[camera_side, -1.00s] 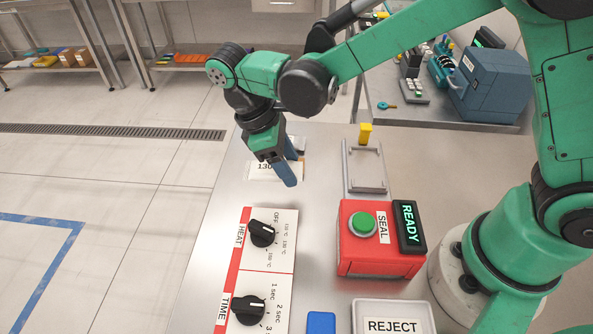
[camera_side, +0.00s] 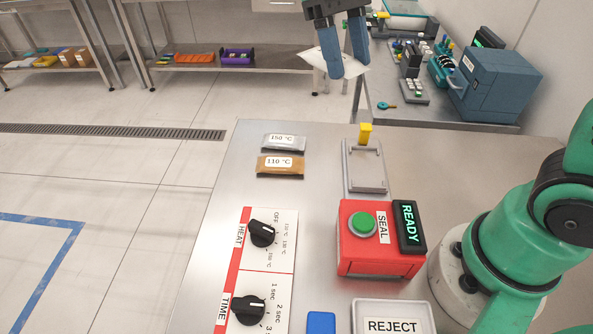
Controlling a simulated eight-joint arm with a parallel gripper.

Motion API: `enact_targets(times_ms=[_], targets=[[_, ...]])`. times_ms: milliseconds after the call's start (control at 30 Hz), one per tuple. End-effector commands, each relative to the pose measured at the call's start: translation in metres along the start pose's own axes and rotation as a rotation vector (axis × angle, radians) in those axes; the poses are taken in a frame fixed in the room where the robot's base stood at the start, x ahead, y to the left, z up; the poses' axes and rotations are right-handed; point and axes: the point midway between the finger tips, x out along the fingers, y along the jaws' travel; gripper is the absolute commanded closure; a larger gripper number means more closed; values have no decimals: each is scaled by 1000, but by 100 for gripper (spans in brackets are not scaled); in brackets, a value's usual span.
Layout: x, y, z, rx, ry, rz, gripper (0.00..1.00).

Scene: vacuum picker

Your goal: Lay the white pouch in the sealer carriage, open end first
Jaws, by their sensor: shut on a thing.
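My gripper (camera_side: 344,58) is high at the top of the view, above and behind the far edge of the steel table. Its blue fingers are shut on the white pouch (camera_side: 315,59), which is partly hidden by them. I cannot tell which end of the pouch is open. The sealer carriage (camera_side: 367,170) is a grey flat frame with a yellow knob (camera_side: 365,133) at its far end. It lies empty on the table, nearer the camera and lower in the picture than the gripper.
A silver 150 °C pouch (camera_side: 284,144) and a brown 110 °C pouch (camera_side: 281,168) lie left of the carriage. The red SEAL box (camera_side: 375,262) with its READY sign (camera_side: 409,226), the HEAT and TIME dial panel (camera_side: 268,260) and the REJECT tray (camera_side: 392,304) stand nearer the camera.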

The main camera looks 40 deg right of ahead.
Motion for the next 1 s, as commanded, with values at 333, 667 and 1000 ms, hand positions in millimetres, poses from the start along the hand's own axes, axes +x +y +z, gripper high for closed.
enact_targets(times_ms=[333,667,1000], targets=[[9,46,40,712,3,-297,99],[64,47,20,758,2,-313,99],[129,47,-8,755,3,-311,99]])
